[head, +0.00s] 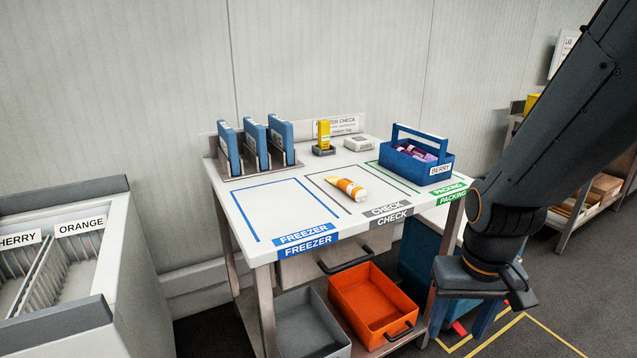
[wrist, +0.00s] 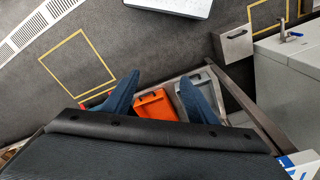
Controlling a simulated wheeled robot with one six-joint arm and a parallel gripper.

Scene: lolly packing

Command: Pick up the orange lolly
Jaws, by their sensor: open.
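The orange lolly (head: 347,188), in an orange and cream wrapper, lies on the white table (head: 262,190) inside the grey-outlined CHECK area in the head view. Nothing touches it. My gripper (head: 461,331) hangs low in front of the table's right end, pointing down, well away from the lolly and below the tabletop in the picture. In the wrist view my gripper (wrist: 161,78) shows two blue fingers spread apart with nothing between them. The lolly does not show in the wrist view.
A blue BERRY basket (head: 440,172) with purple packs stands on the green PACKING area. Blue upright holders (head: 255,143) and a yellow item (head: 323,134) stand at the back. An orange bin (head: 372,305) and grey bin (head: 310,330) sit below. The blue-outlined FREEZER area is clear.

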